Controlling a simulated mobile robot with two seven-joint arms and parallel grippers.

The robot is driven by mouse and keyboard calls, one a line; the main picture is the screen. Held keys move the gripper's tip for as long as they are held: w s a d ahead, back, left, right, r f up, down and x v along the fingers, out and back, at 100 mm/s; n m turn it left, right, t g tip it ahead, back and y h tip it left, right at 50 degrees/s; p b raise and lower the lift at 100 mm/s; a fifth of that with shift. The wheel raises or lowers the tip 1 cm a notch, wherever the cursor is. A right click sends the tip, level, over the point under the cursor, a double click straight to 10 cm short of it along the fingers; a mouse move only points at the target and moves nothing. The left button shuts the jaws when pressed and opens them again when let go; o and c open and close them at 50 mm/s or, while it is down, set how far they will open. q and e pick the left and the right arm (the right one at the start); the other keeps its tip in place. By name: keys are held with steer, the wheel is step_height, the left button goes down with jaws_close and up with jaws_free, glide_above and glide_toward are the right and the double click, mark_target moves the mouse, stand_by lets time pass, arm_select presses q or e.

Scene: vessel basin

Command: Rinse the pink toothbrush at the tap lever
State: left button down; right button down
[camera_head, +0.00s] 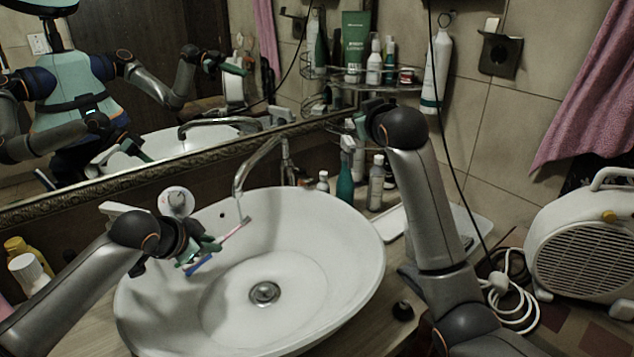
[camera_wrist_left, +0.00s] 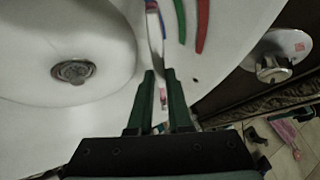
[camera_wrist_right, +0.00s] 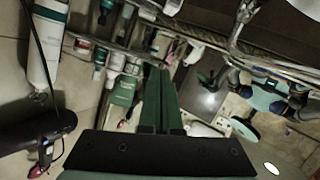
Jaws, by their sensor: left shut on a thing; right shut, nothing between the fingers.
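The pink toothbrush (camera_head: 235,231) is held over the basin (camera_head: 372,250), tilted, its upper end just below the tap spout (camera_head: 238,188). My left gripper (camera_head: 197,250) is shut on it over the left part of the basin. A blue strip (camera_head: 198,265) shows beside the fingers; I cannot tell whether it is part of the brush. In the left wrist view a thin handle (camera_wrist_left: 154,28) runs out of the closed fingers (camera_wrist_left: 159,85). The tap body with its lever (camera_head: 286,158) stands behind the basin. My right gripper (camera_wrist_right: 158,95) is shut and empty near the corner shelf, apart from the tap.
A wire shelf (camera_head: 385,86) with bottles fills the back corner. A teal spray bottle (camera_head: 345,185) and other bottles stand right of the tap. A white heater (camera_head: 585,245) is at the right. Green (camera_wrist_left: 180,20) and red (camera_wrist_left: 203,25) strips show in the left wrist view.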

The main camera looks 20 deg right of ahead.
steer(key=s+r+n+t+h, duration=0.35)
steer(key=r+n+t, duration=0.45)
steer(key=r, duration=0.9)
steer(key=s+a+n+g+y, duration=0.1)
steer(key=s+a+n+y, duration=0.3)
steer(key=a+n+y, duration=1.25)
steer(key=n+g+h, duration=0.8)
steer(key=n+g, duration=0.2)
steer(key=n, duration=0.3)
glide_toward(300, 176)
steer(key=s+d, duration=0.3)
steer(key=s, duration=0.1)
steer(key=shift+s+a+f+x, duration=0.1)
steer(key=shift+a+x, duration=0.05)
steer(key=shift+x, duration=1.5)
steer(key=shift+s+a+f+x, duration=0.1)
steer(key=shift+a+f+x, duration=0.05)
steer(key=shift+x, duration=1.45)
steer(key=shift+s+a+f+x, duration=0.1)
steer(key=shift+a+x, duration=0.05)
steer(key=shift+x, duration=1.5)
